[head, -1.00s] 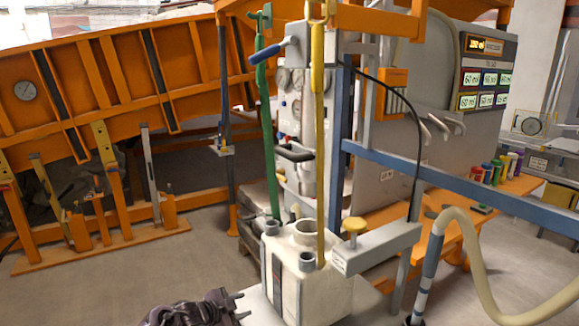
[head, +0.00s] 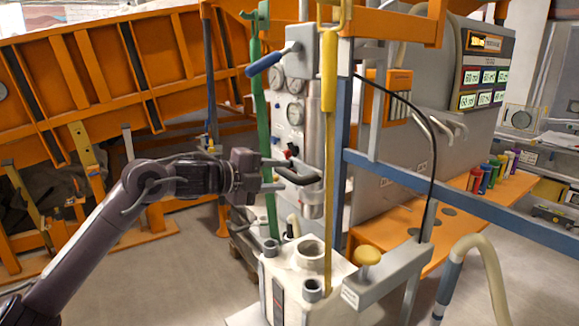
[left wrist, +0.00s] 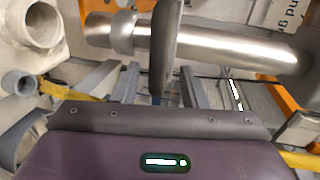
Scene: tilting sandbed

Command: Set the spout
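A shiny steel tube (head: 313,160), which may be the spout, hangs upright with its lower end above the round opening (head: 311,250) of a cream tank. A dark handle (head: 303,177) sticks out from its left side. My left gripper (head: 272,175) reaches in from the left at the handle's height. In the left wrist view the handle (left wrist: 166,45) runs between the two spread fingers (left wrist: 160,88); the fingers look open, and contact cannot be told. That view also shows the steel tube (left wrist: 220,45) and the tank opening (left wrist: 40,25). My right gripper is not in view.
A blue-handled lever (head: 265,62) is above the gripper. A grey bracket with a yellow knob (head: 368,255) and a cream hose (head: 485,255) are to the right.

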